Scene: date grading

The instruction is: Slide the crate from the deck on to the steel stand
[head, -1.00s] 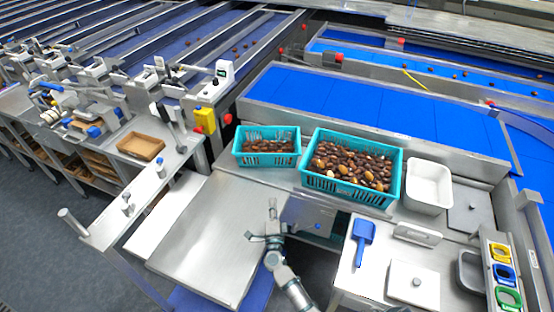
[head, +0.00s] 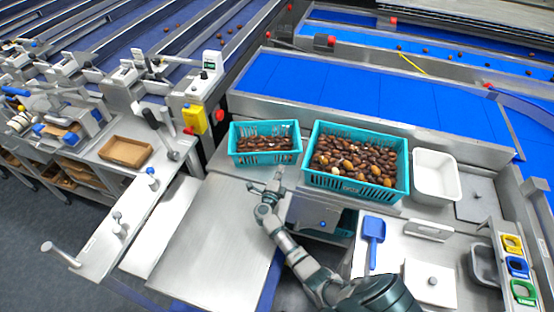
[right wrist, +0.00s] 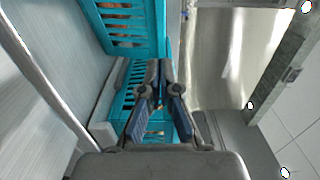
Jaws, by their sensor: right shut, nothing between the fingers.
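A small teal slatted crate (head: 262,160) of dark dates stands at the left end of the steel deck (head: 468,152). A larger teal crate (head: 352,188), heaped with brown dates, stands close to its right. The flat steel stand (head: 190,235) lies in front of the small crate, its top bare. My right gripper (head: 278,178) is shut and empty, just in front of the small crate's right end; I cannot tell whether it touches. In the right wrist view the shut fingers (right wrist: 160,68) lie close to teal crate walls. My left gripper is not in view.
A white tub (head: 436,176) stands right of the large crate. A blue scoop (head: 373,235) and a lidded steel counter lie at the front right. A gap separates that counter from the stand. A brown tray (head: 126,151) sits on the left bench. Blue belts run behind.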

